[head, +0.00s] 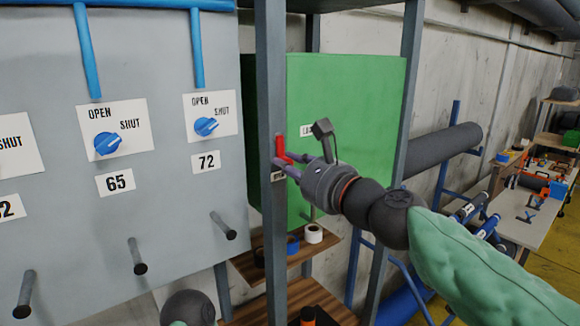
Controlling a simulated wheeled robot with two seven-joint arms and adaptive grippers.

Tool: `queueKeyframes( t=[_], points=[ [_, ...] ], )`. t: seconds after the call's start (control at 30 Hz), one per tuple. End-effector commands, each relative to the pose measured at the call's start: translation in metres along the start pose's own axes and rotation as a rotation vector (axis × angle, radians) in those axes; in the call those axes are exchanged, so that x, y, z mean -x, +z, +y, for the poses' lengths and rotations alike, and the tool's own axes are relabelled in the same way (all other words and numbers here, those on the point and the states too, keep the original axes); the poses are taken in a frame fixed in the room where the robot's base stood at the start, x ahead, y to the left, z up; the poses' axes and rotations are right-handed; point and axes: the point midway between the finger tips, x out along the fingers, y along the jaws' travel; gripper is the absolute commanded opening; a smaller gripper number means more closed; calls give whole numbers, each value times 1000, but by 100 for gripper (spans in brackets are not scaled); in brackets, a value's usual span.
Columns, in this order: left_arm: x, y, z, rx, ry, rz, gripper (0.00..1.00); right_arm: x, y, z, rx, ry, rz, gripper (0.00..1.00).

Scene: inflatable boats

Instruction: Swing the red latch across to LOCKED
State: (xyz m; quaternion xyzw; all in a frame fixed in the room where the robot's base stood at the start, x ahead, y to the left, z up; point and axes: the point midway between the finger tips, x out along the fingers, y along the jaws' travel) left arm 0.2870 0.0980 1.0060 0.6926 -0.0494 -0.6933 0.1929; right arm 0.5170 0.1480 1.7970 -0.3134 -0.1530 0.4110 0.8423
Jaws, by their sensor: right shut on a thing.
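The red latch (280,148) is a small bar on the upright grey post, in front of the left edge of the green cabinet (350,90). It stands roughly upright. My right gripper (284,160) reaches in from the right and is shut on the latch, its fingers covering the lower part. A white label (307,130) sits on the cabinet just right of the latch, its text partly hidden. My left gripper is not seen; only a dark rounded part of mine shows at the bottom.
A grey panel (60,230) with blue knobs, OPEN/SHUT plates and several dark pegs fills the left. Grey uprights (398,130) flank the cabinet. A wooden shelf (320,243) below holds tape rolls. A cluttered workbench (530,220) stands far right.

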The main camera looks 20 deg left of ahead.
Motion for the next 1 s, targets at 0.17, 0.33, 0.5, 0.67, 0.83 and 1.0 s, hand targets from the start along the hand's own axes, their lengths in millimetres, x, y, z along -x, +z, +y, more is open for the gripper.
queueKeyframes(
  t=[0.17, 0.33, 0.5, 0.67, 0.83, 1.0],
  points=[
    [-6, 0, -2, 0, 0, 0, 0, -1, -4, -2, 93, 1, 1, 0],
    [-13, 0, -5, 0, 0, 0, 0, 0, -7, -7, 231, 1, 0, 0],
    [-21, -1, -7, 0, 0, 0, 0, -1, -10, -13, 392, 1, 0, 0],
    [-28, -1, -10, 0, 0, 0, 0, -1, -12, -19, 544, 2, 1, 0],
    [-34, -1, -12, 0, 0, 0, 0, -1, -12, -26, 707, 2, 1, 0],
    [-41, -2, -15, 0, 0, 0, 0, -1, -11, -34, 869, 1, 0, 0]
  ],
)
